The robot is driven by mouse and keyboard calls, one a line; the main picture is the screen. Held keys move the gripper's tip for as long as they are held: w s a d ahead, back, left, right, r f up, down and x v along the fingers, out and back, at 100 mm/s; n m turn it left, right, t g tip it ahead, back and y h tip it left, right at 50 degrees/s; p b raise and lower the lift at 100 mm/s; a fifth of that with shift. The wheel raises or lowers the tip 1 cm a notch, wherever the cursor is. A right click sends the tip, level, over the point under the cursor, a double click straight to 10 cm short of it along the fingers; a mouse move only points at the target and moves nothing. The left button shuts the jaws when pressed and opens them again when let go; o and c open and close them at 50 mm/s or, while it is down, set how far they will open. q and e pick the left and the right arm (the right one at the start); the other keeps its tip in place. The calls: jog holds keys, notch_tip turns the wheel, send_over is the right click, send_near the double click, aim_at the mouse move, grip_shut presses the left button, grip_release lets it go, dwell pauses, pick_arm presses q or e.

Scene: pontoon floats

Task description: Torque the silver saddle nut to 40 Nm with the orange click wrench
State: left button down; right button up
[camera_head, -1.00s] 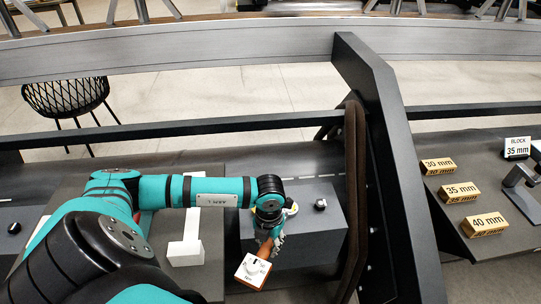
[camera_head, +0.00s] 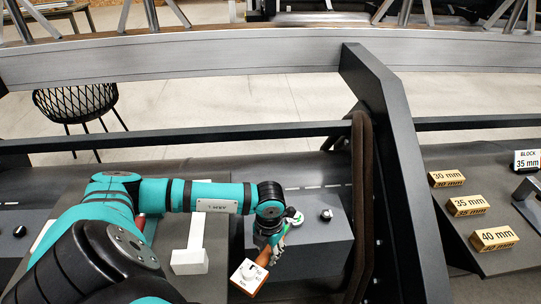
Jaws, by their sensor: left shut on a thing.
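The orange click wrench (camera_head: 264,257) slants down and left from my left gripper (camera_head: 271,238). A white dial face (camera_head: 249,277) marked in Nm is at its lower end; its numbers are too small to read surely. My left gripper is shut on the wrench, above the dark grey block (camera_head: 315,248). A small round disc (camera_head: 294,217), white and green, shows just right of the gripper. A small dark knob with a light top (camera_head: 326,214) stands on the block, apart from the wrench. I cannot make out the silver saddle nut; the gripper hides the wrench's working end. My right gripper is out of view.
A black slanted beam (camera_head: 385,150) and a brown padded post (camera_head: 361,200) stand right of the block. A white T-shaped piece (camera_head: 189,261) lies left of it. Wooden blocks marked 30 mm (camera_head: 446,179), 35 mm (camera_head: 467,205) and 40 mm (camera_head: 493,238) sit on the right bench.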

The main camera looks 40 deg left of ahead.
pick_arm(q)
jog(key=shift+w+d, duration=0.1)
jog(key=shift+w+d+n, duration=0.15)
jog(key=shift+d+n, duration=0.45)
jog(key=shift+r, duration=0.1)
jog(key=shift+r+p, duration=1.95)
jog(key=shift+r, duration=0.4)
jog(key=shift+d, duration=0.1)
